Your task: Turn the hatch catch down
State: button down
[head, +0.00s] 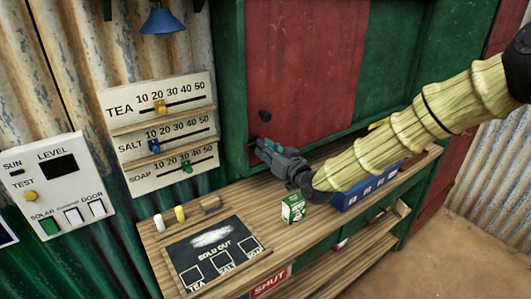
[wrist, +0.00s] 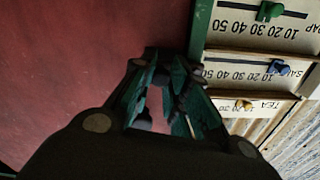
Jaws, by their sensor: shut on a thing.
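The red hatch (head: 305,65) fills the upper middle of the head view, set in a green frame (head: 232,75). It is the red panel (wrist: 80,60) on the left of the wrist view. My gripper (head: 262,147) is at the hatch's lower left corner, beside the frame. In the wrist view my gripper (wrist: 168,82) has its fingers closed around a small dark piece, apparently the hatch catch. The fingers hide most of it, so I cannot tell its angle.
Below is a wooden counter (head: 155,243) with a slate (head: 213,255), a green-and-white box (head: 293,208) and a blue crate (head: 350,197) under my arm. Left of the frame hangs a slider board (head: 145,145); further left is a switch panel (head: 50,185).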

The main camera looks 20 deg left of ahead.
jog(key=c, duration=1.3)
grip_release()
jog(key=v, duration=1.2)
